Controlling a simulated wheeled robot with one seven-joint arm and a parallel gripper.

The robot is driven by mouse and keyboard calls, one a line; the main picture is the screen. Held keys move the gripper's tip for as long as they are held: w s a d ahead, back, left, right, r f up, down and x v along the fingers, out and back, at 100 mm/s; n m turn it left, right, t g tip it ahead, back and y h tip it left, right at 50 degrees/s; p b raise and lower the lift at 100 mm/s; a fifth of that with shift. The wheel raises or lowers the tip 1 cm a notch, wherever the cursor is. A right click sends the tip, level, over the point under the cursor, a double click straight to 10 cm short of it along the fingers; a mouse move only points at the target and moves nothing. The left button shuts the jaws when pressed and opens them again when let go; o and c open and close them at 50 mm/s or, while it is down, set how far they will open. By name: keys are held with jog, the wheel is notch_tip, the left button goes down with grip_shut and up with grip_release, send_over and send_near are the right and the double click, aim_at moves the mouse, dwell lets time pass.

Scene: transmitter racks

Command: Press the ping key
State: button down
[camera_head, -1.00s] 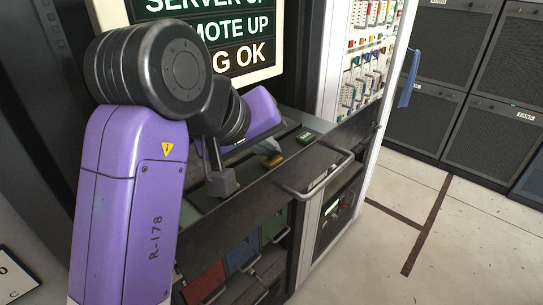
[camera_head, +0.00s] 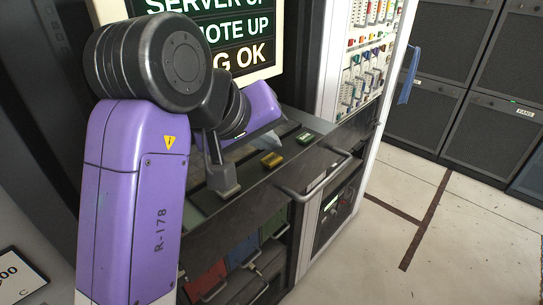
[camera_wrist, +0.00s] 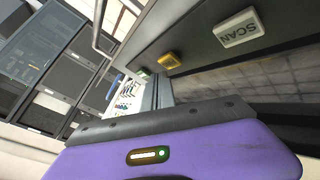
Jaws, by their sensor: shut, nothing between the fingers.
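Several labelled keys sit along the dark console ledge. A yellow key (camera_head: 271,159) is in the middle and a green key (camera_head: 306,138) is further back; their labels are too small to read. In the wrist view, a pale key marked SCAN (camera_wrist: 238,27) is nearest, then the yellow key (camera_wrist: 169,60) and the green key (camera_wrist: 143,73). I cannot tell by label which is the ping key. My gripper (camera_wrist: 163,90) is shut and empty, its grey fingers apart from the yellow key.
A screen (camera_head: 238,56) above the ledge shows lines ending in UP, UP and "G OK". A metal handle rail (camera_head: 318,180) runs along the ledge front. Red, blue and green bins lie below. A white rack (camera_head: 368,65) stands behind; the floor (camera_head: 460,240) at right is clear.

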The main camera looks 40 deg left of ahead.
aim_at(268, 162)
jog(key=shift+r+p, duration=2.4)
jog(key=shift+r, duration=0.15)
jog(key=shift+f, duration=0.1)
